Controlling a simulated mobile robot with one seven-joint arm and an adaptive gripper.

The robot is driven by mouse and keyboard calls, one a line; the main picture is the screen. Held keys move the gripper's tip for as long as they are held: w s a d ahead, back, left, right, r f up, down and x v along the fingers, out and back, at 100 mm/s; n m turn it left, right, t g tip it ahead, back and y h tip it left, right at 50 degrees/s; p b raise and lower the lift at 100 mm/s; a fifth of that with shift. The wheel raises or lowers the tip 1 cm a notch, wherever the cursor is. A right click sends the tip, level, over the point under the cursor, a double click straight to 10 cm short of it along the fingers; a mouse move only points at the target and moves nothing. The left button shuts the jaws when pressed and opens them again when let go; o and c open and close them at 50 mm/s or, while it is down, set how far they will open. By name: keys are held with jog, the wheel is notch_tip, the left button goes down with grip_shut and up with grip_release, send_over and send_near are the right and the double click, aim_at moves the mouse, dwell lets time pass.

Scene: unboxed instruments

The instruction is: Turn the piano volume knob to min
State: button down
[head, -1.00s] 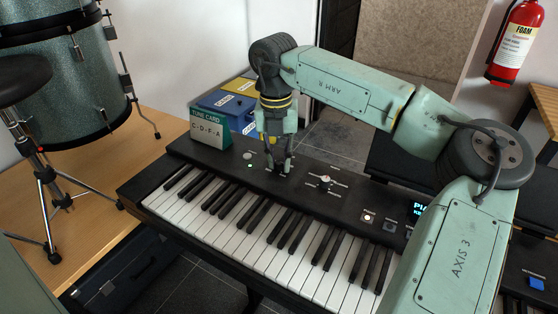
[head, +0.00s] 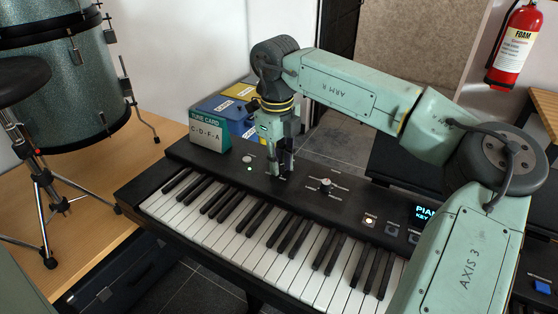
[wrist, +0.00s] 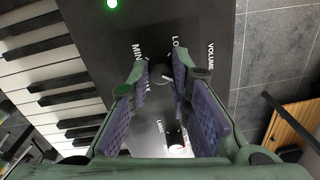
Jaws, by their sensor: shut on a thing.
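The piano (head: 250,230) is a black keyboard with a control panel behind its keys. My gripper (head: 280,174) points down at the left part of this panel. In the wrist view, my gripper (wrist: 162,80) has its two purple-padded fingers closed around the small dark volume knob (wrist: 160,72). The words VOLUME, MIN and MAX are printed around it, MAX partly covered by a finger. The fingers hide most of the knob, and I cannot tell where its pointer is. In the head view the knob is hidden behind the fingertips.
A second knob (head: 325,185) stands to the right on the panel.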

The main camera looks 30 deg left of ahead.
jog(key=n, duration=0.4)
jog(key=shift+n, duration=0.3)
jog(key=n, duration=0.3)
jog(key=shift+n, duration=0.3)
jog(key=n, duration=0.4)
jog(key=shift+w+p, duration=0.1)
jog(key=shift+p, duration=0.3)
jog(key=n, duration=0.8)
jog(key=shift+n+p, duration=0.3)
jog(key=shift+p, duration=0.1)
jog(key=n, duration=0.4)
jog(key=shift+r+n+g, duration=0.1)
jog(key=shift+n+g, duration=0.2)
jog(key=n, duration=0.4)
jog(key=shift+n+p, duration=0.3)
jog(key=shift+p, duration=0.1)
jog(key=shift+n, duration=2.1)
